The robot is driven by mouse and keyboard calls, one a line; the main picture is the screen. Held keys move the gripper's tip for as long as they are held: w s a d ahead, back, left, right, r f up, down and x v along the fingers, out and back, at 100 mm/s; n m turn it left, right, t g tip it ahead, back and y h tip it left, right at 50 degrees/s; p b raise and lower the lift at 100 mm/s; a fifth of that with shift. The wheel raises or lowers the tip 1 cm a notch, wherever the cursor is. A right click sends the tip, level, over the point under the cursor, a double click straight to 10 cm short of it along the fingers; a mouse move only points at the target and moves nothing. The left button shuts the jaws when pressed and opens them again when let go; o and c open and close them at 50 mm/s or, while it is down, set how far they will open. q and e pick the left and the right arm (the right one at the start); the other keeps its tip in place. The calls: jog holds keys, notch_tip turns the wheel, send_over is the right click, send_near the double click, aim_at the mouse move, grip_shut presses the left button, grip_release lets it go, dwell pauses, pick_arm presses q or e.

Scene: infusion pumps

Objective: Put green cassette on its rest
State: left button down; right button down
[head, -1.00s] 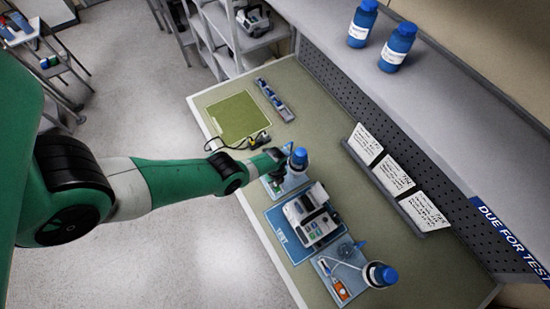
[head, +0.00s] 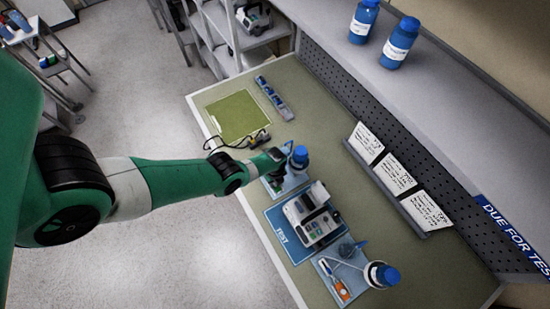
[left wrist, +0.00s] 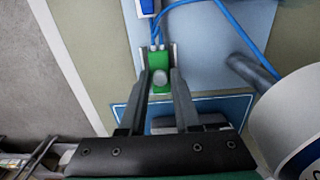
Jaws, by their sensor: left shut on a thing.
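The green cassette (left wrist: 161,68) is between the two fingers of my left gripper (left wrist: 160,82) in the left wrist view, and the fingers are shut on it. Blue tubing runs from its far end. Grey upright edges show beside it, perhaps its rest; I cannot tell whether the cassette is seated or held above. Below is a light blue tray (left wrist: 205,70). In the head view my left gripper (head: 277,172) is over the far tray (head: 295,181), next to a blue-capped bottle (head: 299,158); the arm hides the cassette there. My right gripper is not in view.
A white pump (head: 312,213) stands on the blue TEST mat (head: 283,236), near the gripper. A green mat (head: 238,117) and a blue-topped strip (head: 270,93) lie farther back.

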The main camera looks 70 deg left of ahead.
pick_arm(q)
jog(key=shift+f+b, duration=0.3)
jog(key=shift+f, duration=0.15)
dwell(0.3)
jog(key=c, duration=0.5)
grip_release()
jog(key=shift+c, duration=0.2)
jog(key=o, duration=0.4)
notch_tip(320, 180, up, 7)
jog(key=p, duration=0.7)
